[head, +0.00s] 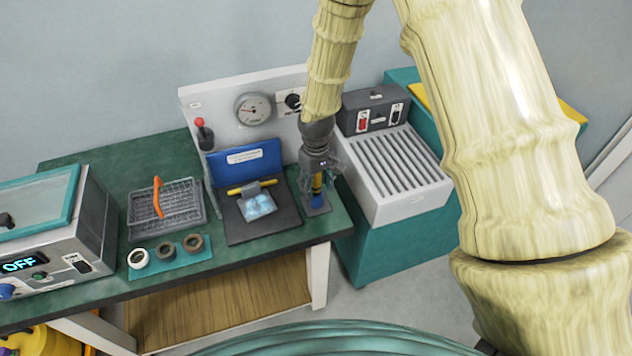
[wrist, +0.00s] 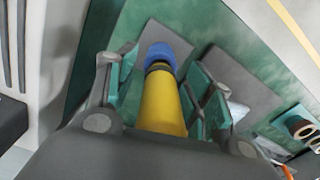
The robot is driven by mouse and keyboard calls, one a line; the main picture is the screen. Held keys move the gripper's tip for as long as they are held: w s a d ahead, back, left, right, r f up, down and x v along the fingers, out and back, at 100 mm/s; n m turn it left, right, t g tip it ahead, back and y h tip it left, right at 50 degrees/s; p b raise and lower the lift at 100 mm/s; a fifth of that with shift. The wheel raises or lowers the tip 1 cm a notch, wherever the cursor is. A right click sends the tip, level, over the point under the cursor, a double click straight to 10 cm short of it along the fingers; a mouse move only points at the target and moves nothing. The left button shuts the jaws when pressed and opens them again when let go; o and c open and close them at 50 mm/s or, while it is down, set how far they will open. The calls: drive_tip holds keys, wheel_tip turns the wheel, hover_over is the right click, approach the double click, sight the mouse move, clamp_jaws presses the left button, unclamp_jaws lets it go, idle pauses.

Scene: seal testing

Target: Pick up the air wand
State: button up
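The air wand (head: 317,184) is yellow with a blue end and stands about upright on a small grey plate at the right end of the green table. In the wrist view the wand (wrist: 163,105) runs between my two fingers, its blue end pointing away from me. My gripper (head: 319,168) is above and around its upper part. The fingers (wrist: 160,95) are open, with a visible gap on the left side of the wand; the right finger is closer to it. The wand's top is hidden by my gripper.
Left of the wand are a dark pad with a blue upright panel (head: 245,160) and a clear pouch (head: 257,206). A wire basket (head: 167,208), tape rolls (head: 166,251) and an "OFF" machine (head: 50,262) stand further left. A ribbed white unit (head: 390,180) is close on the right.

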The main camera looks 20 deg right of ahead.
clamp_jaws()
drive_tip(key=shift+r+b, duration=1.5)
drive_tip(key=shift+r, duration=3.55)
